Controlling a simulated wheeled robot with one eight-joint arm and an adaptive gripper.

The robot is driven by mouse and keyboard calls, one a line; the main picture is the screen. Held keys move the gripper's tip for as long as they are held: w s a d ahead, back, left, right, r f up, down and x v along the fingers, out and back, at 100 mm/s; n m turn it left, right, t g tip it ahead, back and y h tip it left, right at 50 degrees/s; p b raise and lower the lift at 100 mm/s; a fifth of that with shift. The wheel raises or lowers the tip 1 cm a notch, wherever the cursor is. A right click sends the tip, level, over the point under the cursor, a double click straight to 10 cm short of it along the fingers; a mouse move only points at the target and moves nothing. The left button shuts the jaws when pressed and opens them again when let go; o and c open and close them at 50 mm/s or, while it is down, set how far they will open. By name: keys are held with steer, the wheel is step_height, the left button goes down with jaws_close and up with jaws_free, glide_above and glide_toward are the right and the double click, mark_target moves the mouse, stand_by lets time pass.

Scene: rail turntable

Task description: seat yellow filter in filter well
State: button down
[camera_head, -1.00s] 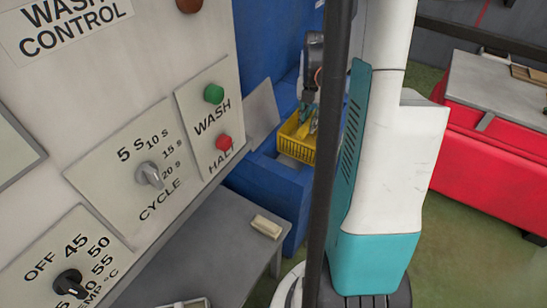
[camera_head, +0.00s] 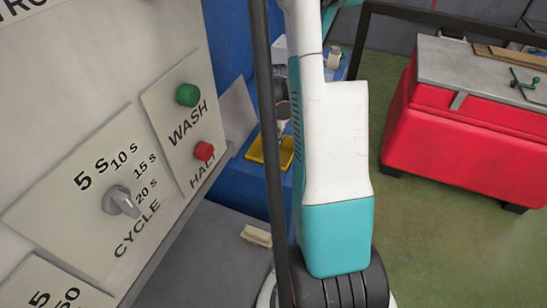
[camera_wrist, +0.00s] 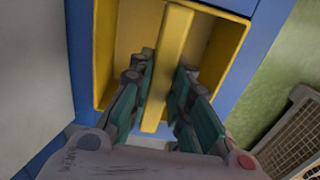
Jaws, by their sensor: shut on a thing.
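The yellow filter (camera_wrist: 103,60) is a box-like basket with a central bar handle (camera_wrist: 174,38). In the wrist view blue edges of the filter well (camera_wrist: 80,50) border it. My gripper (camera_wrist: 162,70) has its teal-padded fingers on both sides of the bar and is shut on it. In the head view the filter (camera_head: 257,153) shows low in the blue housing (camera_head: 235,185), partly hidden by a dark post and my arm. I cannot tell whether it rests fully on the bottom of the well.
A control panel with a green WASH button (camera_head: 187,95), red HALT button (camera_head: 204,151) and cycle knob (camera_head: 121,202) stands left. A grey flap (camera_head: 238,110) rises beside the well. A pale block (camera_head: 257,236) lies on the grey shelf. A red cabinet (camera_head: 455,150) stands right, with green floor between.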

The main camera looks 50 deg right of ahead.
mark_target(274, 162)
steer(key=shift+f+b, duration=0.95)
steer(key=shift+f, duration=1.85)
steer(key=shift+f, duration=0.2)
steer(key=c, duration=1.5)
jaws_free()
steer(key=shift+r, duration=0.15)
step_height(274, 162, up, 12)
steer(key=p, duration=0.5)
steer(key=shift+s, duration=0.15)
